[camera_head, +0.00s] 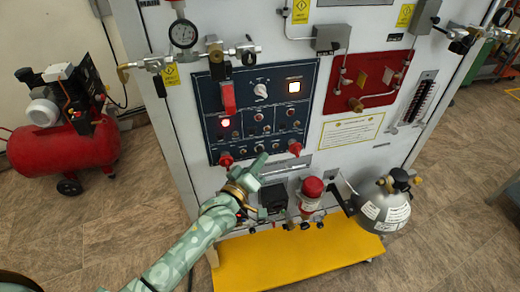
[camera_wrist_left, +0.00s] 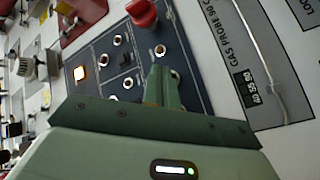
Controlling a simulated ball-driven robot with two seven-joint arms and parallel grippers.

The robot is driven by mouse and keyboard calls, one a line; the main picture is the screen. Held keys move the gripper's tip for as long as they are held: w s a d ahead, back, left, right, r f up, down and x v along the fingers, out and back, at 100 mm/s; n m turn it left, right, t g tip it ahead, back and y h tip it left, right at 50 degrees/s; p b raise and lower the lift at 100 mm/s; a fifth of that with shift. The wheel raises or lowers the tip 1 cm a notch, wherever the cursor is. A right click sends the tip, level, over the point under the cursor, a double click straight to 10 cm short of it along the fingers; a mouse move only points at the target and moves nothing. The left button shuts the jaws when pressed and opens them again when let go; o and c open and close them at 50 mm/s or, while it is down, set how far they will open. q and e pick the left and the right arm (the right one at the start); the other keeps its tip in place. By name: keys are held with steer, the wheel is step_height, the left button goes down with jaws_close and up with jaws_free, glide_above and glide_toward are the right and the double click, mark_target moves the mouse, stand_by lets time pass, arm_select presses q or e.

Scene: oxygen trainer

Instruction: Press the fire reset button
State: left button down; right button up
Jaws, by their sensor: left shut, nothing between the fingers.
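A dark blue control panel (camera_head: 281,92) on the white trainer cabinet carries several small round buttons and switches, a lit lamp, a white knob and red knobs. Its labels are too small to read in the head view, so I cannot tell which button is the fire reset. My left gripper (camera_head: 258,163) is shut and empty, with its tips in front of the panel's bottom edge. In the left wrist view the shut fingers (camera_wrist_left: 158,84) point at the panel, close to a metal button (camera_wrist_left: 160,50). I cannot tell whether they touch it. My right gripper is not in view.
A red knob (camera_wrist_left: 142,12) is near the fingers. Below the panel are a red-capped clear bowl (camera_head: 312,187) and a grey cylinder (camera_head: 384,207). A yellow base (camera_head: 290,262) juts out below. A red compressor (camera_head: 62,140) stands at left.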

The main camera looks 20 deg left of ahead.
arm_select(q)
steer(key=shift+w, duration=0.1)
steer(key=shift+w+a, duration=0.25)
steer(key=shift+w, duration=0.05)
steer(key=shift+w+a, duration=0.2)
steer(key=shift+w, duration=0.1)
stand_by(0.6)
stand_by(0.4)
steer(key=shift+s+d+p, duration=0.4)
steer(key=shift+s+p, duration=0.15)
steer(key=shift+s, duration=0.15)
